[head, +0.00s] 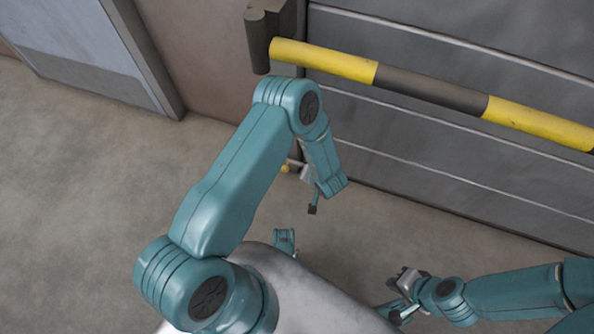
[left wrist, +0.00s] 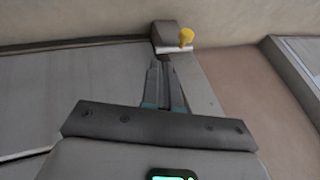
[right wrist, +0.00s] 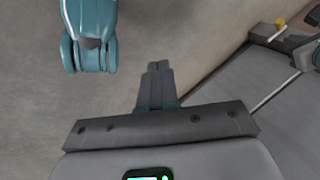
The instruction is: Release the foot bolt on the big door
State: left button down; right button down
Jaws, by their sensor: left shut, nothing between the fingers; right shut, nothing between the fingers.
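The big door (head: 430,150) is grey and ribbed. The foot bolt (head: 293,163), a pale piece with a yellow knob (head: 285,169), is low at the door's left edge, partly hidden by my left arm. In the left wrist view its yellow knob (left wrist: 186,36) sits at a grey and white block (left wrist: 168,40) by the door-wall corner. My left gripper (left wrist: 160,64) is shut and empty, apart from the knob in that picture. The knob also shows in the right wrist view (right wrist: 280,23). My right gripper (right wrist: 157,66) is shut, empty and well away from the bolt; it also shows in the head view (head: 404,279).
A yellow and dark striped bar (head: 430,90) crosses the big door above the bolt. A brown wall (head: 205,55) and a smaller grey-blue door (head: 80,40) stand to the left. The concrete floor (head: 80,190) is clear on the left.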

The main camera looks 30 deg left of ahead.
pick_arm(q)
jog(key=shift+r, duration=0.1)
pick_arm(e)
jog(key=shift+r, duration=0.1)
pick_arm(q)
jog(key=shift+s+a, duration=0.1)
